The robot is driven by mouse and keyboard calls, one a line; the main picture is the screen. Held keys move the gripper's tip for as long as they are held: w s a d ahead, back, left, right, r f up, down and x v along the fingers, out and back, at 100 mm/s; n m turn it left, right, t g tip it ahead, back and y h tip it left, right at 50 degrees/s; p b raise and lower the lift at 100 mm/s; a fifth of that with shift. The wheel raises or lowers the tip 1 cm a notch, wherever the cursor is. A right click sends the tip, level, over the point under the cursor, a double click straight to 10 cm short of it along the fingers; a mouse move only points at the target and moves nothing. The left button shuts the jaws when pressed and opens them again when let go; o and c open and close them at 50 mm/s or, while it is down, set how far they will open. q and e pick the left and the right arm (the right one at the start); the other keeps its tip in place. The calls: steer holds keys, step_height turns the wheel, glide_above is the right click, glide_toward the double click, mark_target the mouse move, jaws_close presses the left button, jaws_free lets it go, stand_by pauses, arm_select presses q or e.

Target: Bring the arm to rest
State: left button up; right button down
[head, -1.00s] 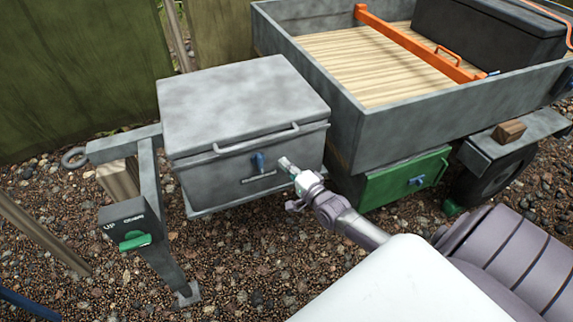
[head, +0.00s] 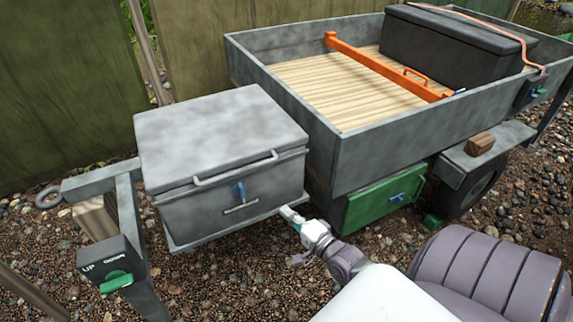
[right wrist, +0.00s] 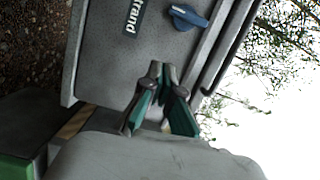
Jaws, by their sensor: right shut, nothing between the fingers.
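My right gripper (head: 290,214) is shut and empty in the head view. It is in front of the grey metal box, near its lower right front corner, and looks apart from it. In the right wrist view its fingers (right wrist: 167,70) are together, in front of the box face with its blue knob (right wrist: 188,17). The grey box (head: 218,130) has its lid down, and its blue latch (head: 239,191) shows above a small front handle. My left gripper is in neither view.
The trailer bed (head: 330,140) stands behind, with an orange bar (head: 385,68) and a black chest (head: 455,45). A green door (head: 385,198) is low on its side. A post with a green switch (head: 116,281) stands at left. Gravel (head: 225,275) lies in front.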

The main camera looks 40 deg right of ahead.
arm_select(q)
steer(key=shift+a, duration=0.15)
arm_select(e)
steer(key=s+a+f+n+g+p, duration=0.15)
steer(key=s+f+n+g, duration=0.45)
steer(key=f, duration=0.7)
steer(key=s+a+f+n+g+p, duration=0.1)
steer(key=s+a+f+n+g, duration=0.2)
steer(key=s+f, duration=0.7)
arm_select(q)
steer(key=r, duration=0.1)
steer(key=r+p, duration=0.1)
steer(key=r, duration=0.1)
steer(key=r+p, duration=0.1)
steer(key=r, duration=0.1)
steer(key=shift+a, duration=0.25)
arm_select(e)
steer(key=s+a+f+n+g, duration=0.4)
steer(key=s+f, duration=0.3)
steer(key=s, duration=0.4)
steer(key=s+a+f+n+g, duration=0.3)
steer(key=s+a+f+n, duration=0.2)
steer(key=s, duration=0.6)
step_height(320, 180, down, 2)
steer(key=shift+s+a+n+g, duration=0.4)
steer(key=shift+n, duration=0.4)
